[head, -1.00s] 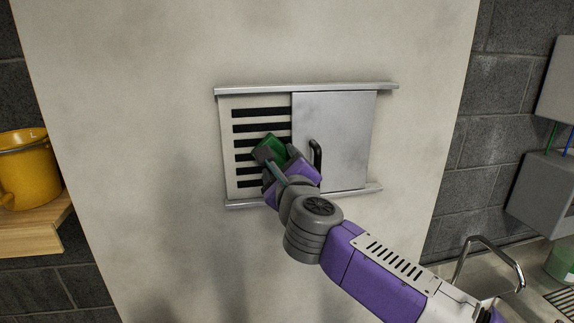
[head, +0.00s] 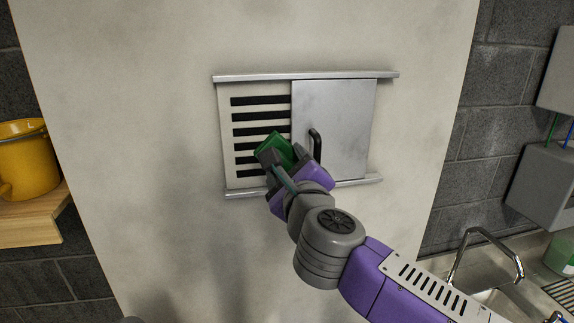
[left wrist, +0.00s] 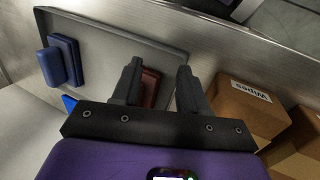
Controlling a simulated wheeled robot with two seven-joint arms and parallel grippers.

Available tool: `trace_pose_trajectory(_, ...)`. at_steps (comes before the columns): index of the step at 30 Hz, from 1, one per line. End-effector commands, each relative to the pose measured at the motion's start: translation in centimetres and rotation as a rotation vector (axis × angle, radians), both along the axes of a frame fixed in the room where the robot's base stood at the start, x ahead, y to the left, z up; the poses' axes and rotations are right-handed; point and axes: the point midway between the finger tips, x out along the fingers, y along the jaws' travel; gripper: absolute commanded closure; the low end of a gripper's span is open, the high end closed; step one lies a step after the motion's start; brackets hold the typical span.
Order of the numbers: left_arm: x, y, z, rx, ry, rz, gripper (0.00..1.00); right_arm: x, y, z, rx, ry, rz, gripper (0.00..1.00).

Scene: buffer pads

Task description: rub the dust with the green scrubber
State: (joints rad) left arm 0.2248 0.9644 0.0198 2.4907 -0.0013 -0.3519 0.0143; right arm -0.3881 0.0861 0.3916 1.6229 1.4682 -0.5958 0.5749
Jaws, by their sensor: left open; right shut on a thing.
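The green scrubber (head: 275,150) is in the head view, held at the slatted vent (head: 237,140) in the wall. My right gripper (head: 283,163) is shut on the scrubber, whose green face is turned toward the slats. I cannot tell whether it touches them. Grey smudges, perhaps dust, show on the pale wall panel (head: 180,200) and the metal sliding door (head: 335,110). My left gripper (left wrist: 155,85) is open in the left wrist view, above a tray (left wrist: 110,28) with a dark red pad (left wrist: 150,88) and a blue pad (left wrist: 62,60).
The sliding door has a black handle (head: 315,145) just right of my right gripper. A yellow bucket (head: 27,160) stands on a wooden shelf (head: 30,230) at the left. A sink faucet (head: 485,240) is at the lower right. Cardboard boxes (left wrist: 250,105) lie right of my left gripper.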

Motion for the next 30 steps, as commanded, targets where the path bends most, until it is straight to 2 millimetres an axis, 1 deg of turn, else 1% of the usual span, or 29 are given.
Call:
trace_pose_trajectory(5,0.0,0.0,0.0,0.0,0.0,0.0,0.57,0.0,0.0,0.1,0.0,-0.001,0.0,0.61)
trace_pose_trajectory(8,0.0,0.0,0.0,0.0,0.0,0.0,0.57,-0.4,-0.1,0.1,0.001,-0.003,0.0,0.61)
trace_pose_trajectory(15,0.0,0.0,-0.2,0.0,0.0,0.0,0.57,-2.4,-0.5,0.1,0.001,-0.003,0.001,0.61)
trace_pose_trajectory(18,0.0,0.0,-0.2,0.0,0.0,0.0,0.57,-2.9,-0.6,0.1,0.0,-0.002,0.001,0.61)
trace_pose_trajectory(30,0.0,0.0,-0.2,0.0,0.0,0.0,0.57,-2.9,-0.6,0.1,0.0,-0.001,0.0,0.61)
